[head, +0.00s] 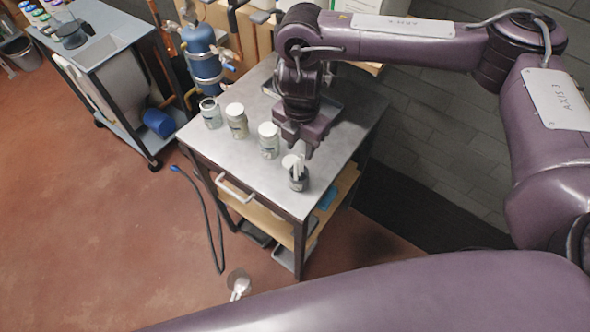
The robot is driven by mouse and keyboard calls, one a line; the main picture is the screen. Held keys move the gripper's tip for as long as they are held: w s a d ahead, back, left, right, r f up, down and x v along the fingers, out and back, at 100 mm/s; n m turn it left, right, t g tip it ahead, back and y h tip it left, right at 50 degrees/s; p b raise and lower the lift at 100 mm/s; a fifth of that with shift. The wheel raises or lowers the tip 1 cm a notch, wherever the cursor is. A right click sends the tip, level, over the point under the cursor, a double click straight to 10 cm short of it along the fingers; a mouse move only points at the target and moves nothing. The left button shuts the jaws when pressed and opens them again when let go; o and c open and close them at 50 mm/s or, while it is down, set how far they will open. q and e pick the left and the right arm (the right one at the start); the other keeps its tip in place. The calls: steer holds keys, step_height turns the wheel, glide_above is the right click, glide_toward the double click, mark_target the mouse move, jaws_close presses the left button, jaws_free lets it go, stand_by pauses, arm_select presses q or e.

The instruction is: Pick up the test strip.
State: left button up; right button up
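My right gripper (299,148) points down over the metal cart top, its two fingers apart with nothing visible between them. Just in front of its fingertips, near the cart's front corner, stands a small dark-rimmed jar (298,183). A thin white piece that looks like the test strip (300,166) stands up out of it, and a white round lid-like shape (290,161) is beside it. The fingertips look close to the strip; I cannot tell whether they touch it. My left gripper is not in view.
A jar with a white lid (269,140) stands left of the gripper. A blue tank (203,58) stands behind. The cart's front left top is clear.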

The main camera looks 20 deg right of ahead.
mark_target(299, 164)
steer(key=shift+s+a+f+p, duration=0.1)
steer(key=shift+f+p, duration=0.1)
steer(key=shift+f, duration=1.65)
steer(key=shift+a+f+p, duration=0.1)
steer(key=shift+f+p, duration=0.05)
steer(key=shift+f, duration=1.7)
jaws_close()
